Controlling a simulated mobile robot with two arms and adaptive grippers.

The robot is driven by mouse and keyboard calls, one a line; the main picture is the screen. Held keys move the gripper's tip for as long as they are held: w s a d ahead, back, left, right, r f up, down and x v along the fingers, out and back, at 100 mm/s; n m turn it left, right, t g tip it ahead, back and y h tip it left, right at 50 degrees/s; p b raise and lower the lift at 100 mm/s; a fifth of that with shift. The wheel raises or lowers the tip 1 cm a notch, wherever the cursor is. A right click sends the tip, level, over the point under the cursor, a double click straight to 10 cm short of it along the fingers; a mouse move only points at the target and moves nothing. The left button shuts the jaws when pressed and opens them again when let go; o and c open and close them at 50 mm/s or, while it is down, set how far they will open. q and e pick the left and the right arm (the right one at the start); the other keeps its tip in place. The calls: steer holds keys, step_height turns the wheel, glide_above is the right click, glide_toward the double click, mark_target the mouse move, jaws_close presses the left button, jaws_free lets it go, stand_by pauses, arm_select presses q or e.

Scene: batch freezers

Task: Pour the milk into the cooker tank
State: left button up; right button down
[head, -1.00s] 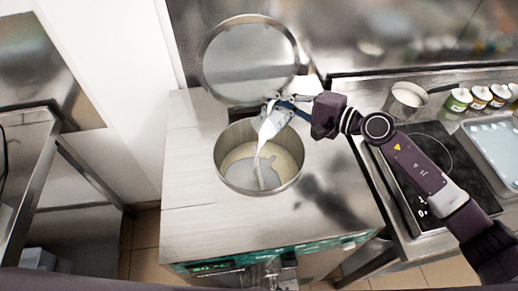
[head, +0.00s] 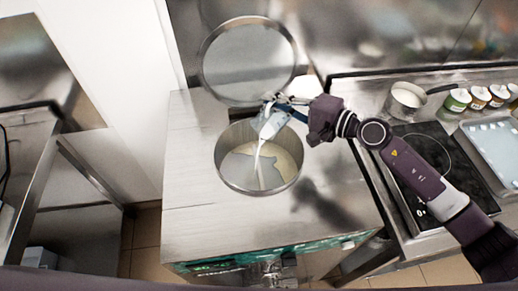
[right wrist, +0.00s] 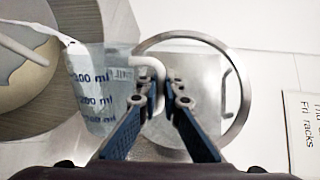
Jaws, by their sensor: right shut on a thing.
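My right gripper (head: 284,104) is shut on the handle of a clear measuring jug (head: 271,124), which is tilted over the cooker tank (head: 226,150). A white stream of milk (head: 259,160) runs from the jug's lip into the tank. Pale milk (head: 243,173) lies in the tank with a greyish patch in it. The right wrist view shows the jug (right wrist: 98,88) with blue ml marks, its handle between the fingers (right wrist: 165,92), and the tank at the left. The tank's round lid (head: 250,62) stands open behind. My left gripper is not in view.
A black hob (head: 450,150) is at the right, with a saucepan (head: 408,98) behind it. Several small jars (head: 480,97) and a tray (head: 497,140) stand further right. The steel top left of the tank (head: 190,180) is clear.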

steer(key=shift+s+a+r, duration=0.1)
steer(key=shift+s+r, duration=0.05)
steer(key=shift+s, duration=0.05)
